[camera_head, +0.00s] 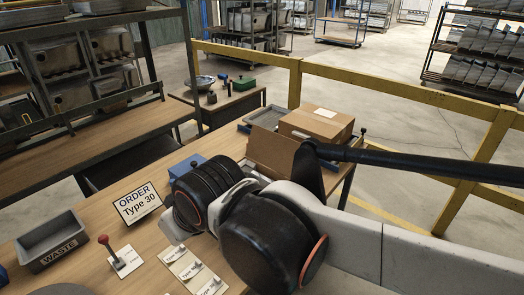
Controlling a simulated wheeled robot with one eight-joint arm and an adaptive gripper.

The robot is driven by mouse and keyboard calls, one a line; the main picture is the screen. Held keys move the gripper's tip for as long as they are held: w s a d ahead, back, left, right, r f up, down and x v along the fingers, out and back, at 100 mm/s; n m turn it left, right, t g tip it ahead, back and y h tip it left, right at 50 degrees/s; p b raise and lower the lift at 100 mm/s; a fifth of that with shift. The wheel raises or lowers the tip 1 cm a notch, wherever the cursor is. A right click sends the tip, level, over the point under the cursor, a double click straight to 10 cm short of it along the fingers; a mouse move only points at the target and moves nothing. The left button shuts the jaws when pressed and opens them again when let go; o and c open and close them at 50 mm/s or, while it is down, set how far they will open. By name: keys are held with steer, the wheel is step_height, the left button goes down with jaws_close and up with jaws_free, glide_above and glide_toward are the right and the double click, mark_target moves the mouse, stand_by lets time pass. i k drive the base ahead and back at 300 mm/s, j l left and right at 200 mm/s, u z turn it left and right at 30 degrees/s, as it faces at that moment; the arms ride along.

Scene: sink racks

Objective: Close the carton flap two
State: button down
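A brown cardboard carton (318,122) with a white label on top sits at the far right end of the wooden table. In front of it a brown cardboard flap (270,154) stands up at a tilt. I cannot tell which numbered flap it is. My arm's black wrist and joints cover the area below and right of the flap, so the lower carton part is mostly hidden. My gripper's fingers do not show, and I cannot see whether they touch the flap.
A grey waste bin (50,242), a red-knobbed lever (118,256) and an order sign (138,203) stand on the table at left. A blue box (187,165) is beside my wrist. A yellow railing (400,83) runs behind the table.

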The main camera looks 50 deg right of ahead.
mark_target(276, 152)
steer(key=l+u, duration=0.45)
steer(key=k+l+u, duration=0.1)
steer(key=u, duration=0.35)
steer(key=k+l+u, duration=0.1)
steer(key=l, duration=0.35)
steer(key=k+l+u, duration=0.15)
steer(key=k+l, duration=0.15)
steer(key=l, duration=0.15)
steer(key=k+l+u, duration=0.1)
steer(key=k+l, duration=0.15)
steer(key=l, duration=0.2)
steer(key=k+l+u, duration=0.1)
steer(key=k+l, duration=0.15)
steer(key=l, duration=0.15)
steer(key=k+l+u, duration=0.15)
steer(key=l, duration=0.25)
steer(key=k+l, duration=0.6)
steer(key=l, duration=0.15)
steer(key=k+l, duration=0.6)
steer(key=l, duration=0.15)
steer(key=i+j, duration=0.1)
steer(key=i+l, duration=0.2)
steer(key=l, duration=0.1)
